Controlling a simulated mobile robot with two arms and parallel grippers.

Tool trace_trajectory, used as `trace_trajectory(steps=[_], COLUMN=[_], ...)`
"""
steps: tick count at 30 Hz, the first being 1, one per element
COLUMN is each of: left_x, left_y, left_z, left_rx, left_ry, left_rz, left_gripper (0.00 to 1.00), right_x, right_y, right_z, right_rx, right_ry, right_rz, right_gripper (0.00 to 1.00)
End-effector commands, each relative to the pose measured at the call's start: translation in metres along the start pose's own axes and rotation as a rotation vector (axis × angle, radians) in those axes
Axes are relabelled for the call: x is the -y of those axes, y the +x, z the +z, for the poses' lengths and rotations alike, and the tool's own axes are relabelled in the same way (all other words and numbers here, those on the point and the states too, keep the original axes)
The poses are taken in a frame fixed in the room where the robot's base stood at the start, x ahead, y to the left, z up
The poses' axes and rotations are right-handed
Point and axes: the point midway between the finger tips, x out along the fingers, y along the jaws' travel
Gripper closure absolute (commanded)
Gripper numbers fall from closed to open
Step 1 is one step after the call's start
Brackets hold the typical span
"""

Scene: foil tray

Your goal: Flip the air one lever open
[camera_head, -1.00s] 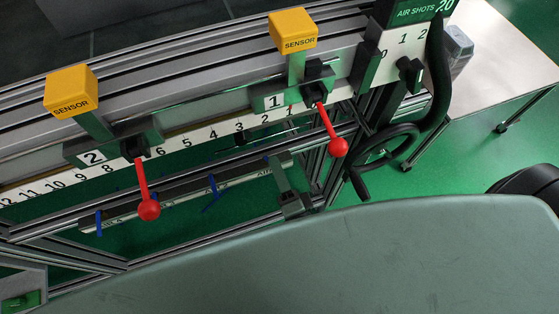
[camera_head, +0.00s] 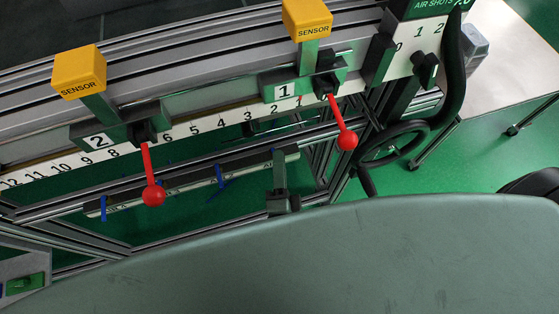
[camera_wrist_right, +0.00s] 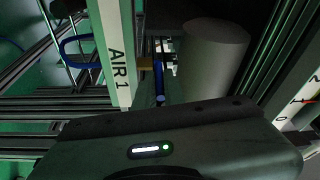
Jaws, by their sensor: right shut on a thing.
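The white rail with the AIR labels (camera_head: 245,164) runs along the lower frame in the head view. The AIR 1 label (camera_wrist_right: 117,68) shows large in the right wrist view, with the blue air one lever (camera_wrist_right: 160,84) just right of it. My right gripper (camera_head: 280,172) is at the right end of this rail, shut on the lever. In the wrist view its dark body fills the bottom, and the fingertips and grip are mostly hidden. Two other blue levers (camera_head: 219,176) (camera_head: 103,208) hang from the rail further left. My left gripper is not in view.
Above are two yellow sensor blocks (camera_head: 307,18) (camera_head: 79,72) and two red-knobbed levers (camera_head: 347,139) (camera_head: 153,195) on the numbered rail. A black hose (camera_head: 450,90) curls at the right. A grey cylinder (camera_wrist_right: 212,60) stands close to the gripper in the wrist view.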

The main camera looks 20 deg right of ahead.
Motion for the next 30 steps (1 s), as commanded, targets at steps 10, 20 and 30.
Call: trace_trajectory(steps=[10, 20, 30], left_x=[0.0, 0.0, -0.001], left_y=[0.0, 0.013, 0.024], left_z=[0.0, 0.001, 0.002], left_rx=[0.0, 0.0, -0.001], left_ry=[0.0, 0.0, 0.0], left_rz=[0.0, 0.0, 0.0], left_gripper=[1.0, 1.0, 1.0], right_x=[-0.001, -0.005, -0.002], right_y=[0.0, -0.036, -0.077], right_z=[0.0, 0.001, 0.0], right_rx=[0.001, 0.003, 0.002], right_ry=[0.0, 0.0, 0.0], right_rz=[0.001, 0.005, 0.002], right_gripper=[0.81, 0.81, 0.81])
